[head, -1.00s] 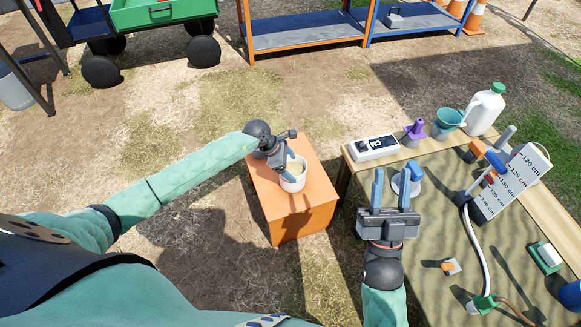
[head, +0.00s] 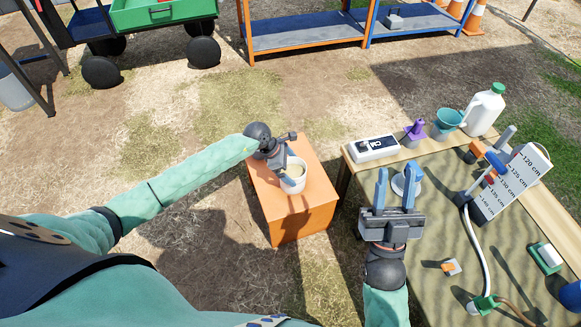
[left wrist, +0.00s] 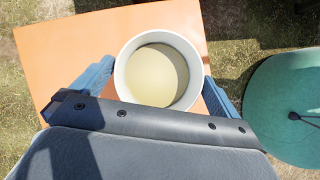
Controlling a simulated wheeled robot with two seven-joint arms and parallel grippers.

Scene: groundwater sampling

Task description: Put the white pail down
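The white pail (head: 293,186) is upright over the top of the orange box (head: 268,199), with pale liquid inside. In the left wrist view the pail (left wrist: 119,82) fills the space between my left gripper's (left wrist: 159,70) two blue fingers, which touch its wall on both sides. In the head view my left gripper (head: 290,170) reaches it from above left. The pail's base looks at or very near the box top; I cannot tell whether it touches.
The sandy table (head: 440,225) on the right carries a white meter (head: 373,148), purple bottle (head: 414,133), teal funnel (head: 447,122), white jug (head: 485,110) and level gauge board (head: 512,183). A green wagon (head: 160,12) and racks (head: 300,30) stand behind. Ground around the box is clear.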

